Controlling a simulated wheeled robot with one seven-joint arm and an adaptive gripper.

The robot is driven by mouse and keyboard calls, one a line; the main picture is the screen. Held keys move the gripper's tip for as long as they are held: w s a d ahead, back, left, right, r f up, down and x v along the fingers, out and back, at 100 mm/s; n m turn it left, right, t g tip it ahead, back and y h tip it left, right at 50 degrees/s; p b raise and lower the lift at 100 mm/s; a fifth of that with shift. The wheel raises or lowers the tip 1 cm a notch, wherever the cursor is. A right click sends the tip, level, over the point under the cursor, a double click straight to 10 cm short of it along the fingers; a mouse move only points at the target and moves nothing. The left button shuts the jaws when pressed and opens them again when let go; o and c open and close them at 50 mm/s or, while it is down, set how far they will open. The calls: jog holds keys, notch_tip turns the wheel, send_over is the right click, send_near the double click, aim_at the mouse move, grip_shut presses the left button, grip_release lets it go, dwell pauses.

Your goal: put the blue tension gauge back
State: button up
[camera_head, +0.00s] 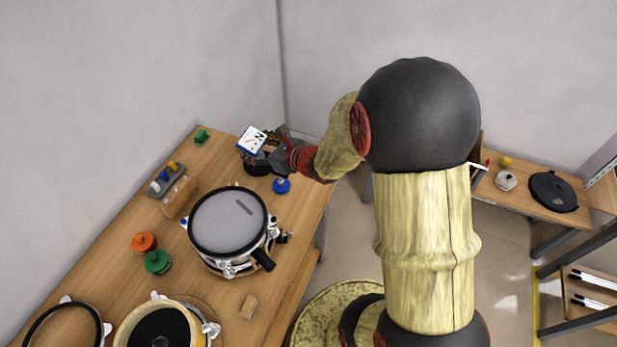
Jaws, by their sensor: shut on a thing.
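The blue tension gauge (251,139) shows as a tilted white dial face with a blue edge and dark marks, near the back right corner of the wooden table. My gripper (272,153) reaches in from the right and is shut on the gauge at its right side. The fingertips are small and dark here, so the exact grip is hard to see. A black round thing (256,168) lies just below the gauge; I cannot tell whether they touch.
A small blue round piece (281,186) sits below my gripper. A drum (228,220) stands mid-table (110,255). A grey holder (165,181) with coloured pieces, a green block (201,136), and orange (143,242) and green (158,262) knobs lie left.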

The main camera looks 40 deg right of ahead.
jog(key=s+d+f+b, duration=0.2)
jog(key=s+d+f, duration=0.1)
jog(key=s+d, duration=0.35)
jog(key=s+d+f+b, duration=0.1)
jog(key=s+d+f, duration=0.2)
jog(key=s+d, duration=0.35)
jog(key=w+d+f+b, duration=0.1)
jog(key=w+d+f, duration=0.1)
jog(key=w+f, duration=0.1)
jog(key=w+d+f+b, duration=0.1)
jog(key=w+f+b, duration=0.1)
jog(key=w+f, duration=0.1)
jog(key=w+d+f+b, duration=0.2)
jog(key=w, duration=0.1)
jog(key=shift+d+f, duration=0.3)
jog(key=shift+f, duration=0.1)
jog(key=shift+w+d+f, duration=0.1)
jog(key=shift+f, duration=0.1)
jog(key=shift+w+d+f+b, duration=0.1)
jog(key=shift+f+b, duration=0.45)
jog(key=shift+f, duration=0.3)
jog(key=shift+w+d+f+b, duration=0.1)
jog(key=shift+f+b, duration=0.45)
jog(key=shift+f, duration=0.3)
jog(key=shift+f, duration=0.15)
jog(key=o, duration=1.8)
jog(key=shift+a+f, duration=0.1)
